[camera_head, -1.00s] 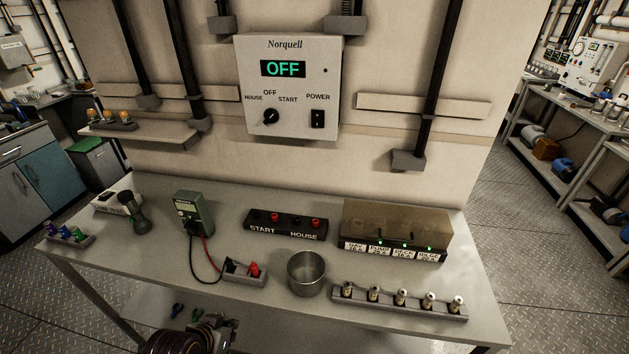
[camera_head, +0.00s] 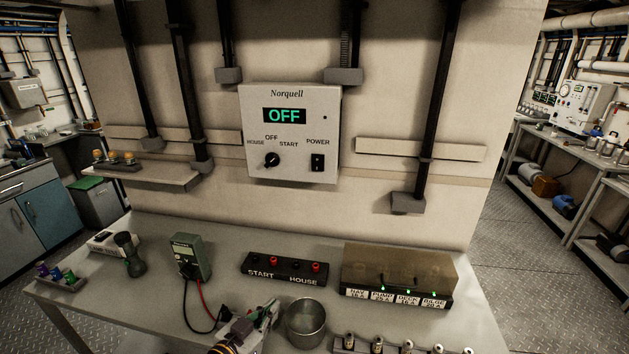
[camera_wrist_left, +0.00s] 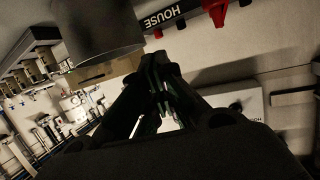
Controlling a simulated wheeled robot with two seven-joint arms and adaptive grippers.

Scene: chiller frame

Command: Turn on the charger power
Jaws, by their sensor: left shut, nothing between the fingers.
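The Norquell charger (camera_head: 290,133) is a pale box on the wall, and its display (camera_head: 284,116) reads OFF in green. The black power switch (camera_head: 317,163) sits at its lower right. A black rotary knob (camera_head: 271,160) at lower left is beside the labels HOUSE, OFF and START. My left gripper (camera_head: 273,308) is shut and empty, above the front of the bench, left of the metal cup and well below the charger. Its dark closed fingers (camera_wrist_left: 160,75) fill the middle of the left wrist view. My right gripper is not in view.
A metal cup (camera_head: 306,323) stands beside the left gripper. The START/HOUSE terminal block (camera_head: 288,269), a green meter (camera_head: 190,258) with leads and a covered fuse box (camera_head: 397,272) stand behind. The wall in front of the charger is clear.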

